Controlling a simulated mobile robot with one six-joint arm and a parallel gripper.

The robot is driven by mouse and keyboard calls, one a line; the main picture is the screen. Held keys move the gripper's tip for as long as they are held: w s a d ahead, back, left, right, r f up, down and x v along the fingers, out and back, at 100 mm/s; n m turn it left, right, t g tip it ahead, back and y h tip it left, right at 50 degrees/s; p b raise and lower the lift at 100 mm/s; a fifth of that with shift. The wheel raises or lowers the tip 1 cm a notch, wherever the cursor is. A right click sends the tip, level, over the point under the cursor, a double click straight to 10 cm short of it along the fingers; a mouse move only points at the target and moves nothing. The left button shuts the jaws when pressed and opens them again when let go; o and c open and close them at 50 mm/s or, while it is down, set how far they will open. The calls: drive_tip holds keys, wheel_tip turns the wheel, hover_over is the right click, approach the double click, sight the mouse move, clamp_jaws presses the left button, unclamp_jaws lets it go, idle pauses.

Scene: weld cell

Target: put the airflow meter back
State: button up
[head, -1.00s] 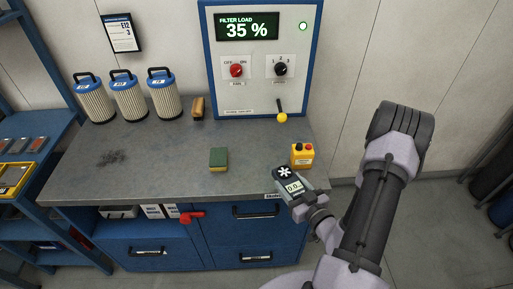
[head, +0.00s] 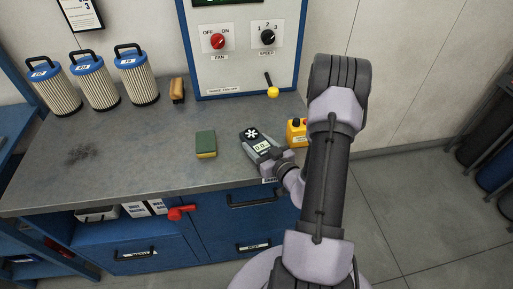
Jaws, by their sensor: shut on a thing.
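The airflow meter (head: 257,139) is a dark handheld device with a white fan symbol and a small lit display reading 0.0. My gripper (head: 275,160) is shut on it at its lower end, near the front right of the bench. The meter is over the bench top; I cannot tell whether it touches the surface. The gripper's fingers are mostly hidden behind the meter and the wrist.
A green and yellow sponge (head: 206,144) lies left of the meter. A yellow button box (head: 297,131) stands close on the right, partly behind my arm. Filters (head: 91,80), a brush (head: 177,90) and a control panel (head: 243,60) stand along the back of the grey bench (head: 130,150).

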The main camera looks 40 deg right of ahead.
drive_tip(key=shift+w, duration=0.1)
drive_tip(key=o, duration=1.6)
drive_tip(key=shift+f, duration=0.1)
